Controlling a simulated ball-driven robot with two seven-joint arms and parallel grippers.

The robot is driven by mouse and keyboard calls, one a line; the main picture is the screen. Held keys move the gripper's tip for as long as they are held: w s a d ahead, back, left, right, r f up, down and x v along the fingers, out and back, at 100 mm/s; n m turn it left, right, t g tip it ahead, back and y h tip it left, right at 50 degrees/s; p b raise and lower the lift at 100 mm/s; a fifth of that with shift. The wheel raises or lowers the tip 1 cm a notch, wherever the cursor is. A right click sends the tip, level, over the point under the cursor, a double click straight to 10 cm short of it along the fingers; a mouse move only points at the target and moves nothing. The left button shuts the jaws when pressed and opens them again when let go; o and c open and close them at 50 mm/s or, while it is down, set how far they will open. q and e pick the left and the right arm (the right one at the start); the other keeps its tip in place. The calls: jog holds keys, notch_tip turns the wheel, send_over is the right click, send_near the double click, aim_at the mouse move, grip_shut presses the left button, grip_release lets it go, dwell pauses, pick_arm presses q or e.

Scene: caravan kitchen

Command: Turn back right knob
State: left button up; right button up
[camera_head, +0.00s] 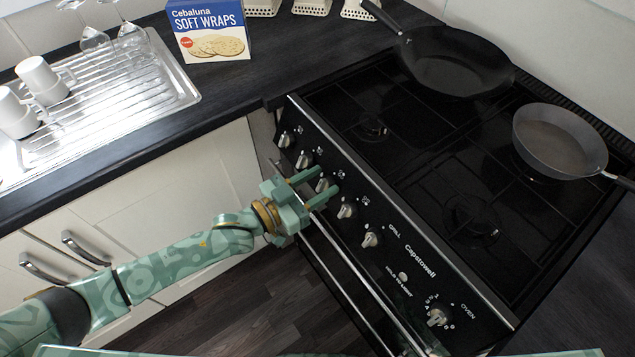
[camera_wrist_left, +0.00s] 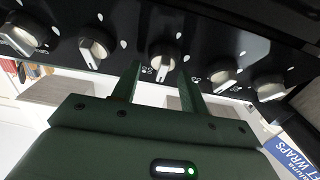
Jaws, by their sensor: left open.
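A row of silver knobs runs along the slanted black front panel of the cooker (camera_head: 420,265). The burner markings are too small to tell which knob is the back right one. My left gripper (camera_head: 326,180) is open at the panel, with its fingers at the third knob from the left (camera_head: 323,185). In the left wrist view, this knob (camera_wrist_left: 162,64) shows between and just beyond the open fingertips (camera_wrist_left: 160,74). I cannot tell whether the fingers touch it. The second knob (camera_head: 304,159) and the fourth knob (camera_head: 347,211) stand on either side. My right gripper is not in view.
A large black pan (camera_head: 455,65) and a smaller grey pan (camera_head: 560,140) stand on the hob. An oven door handle (camera_head: 350,270) runs below the panel. A wraps box (camera_head: 208,30) and a drainer with mugs (camera_head: 165,85) are on the worktop at left.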

pick_arm(q)
grip_shut()
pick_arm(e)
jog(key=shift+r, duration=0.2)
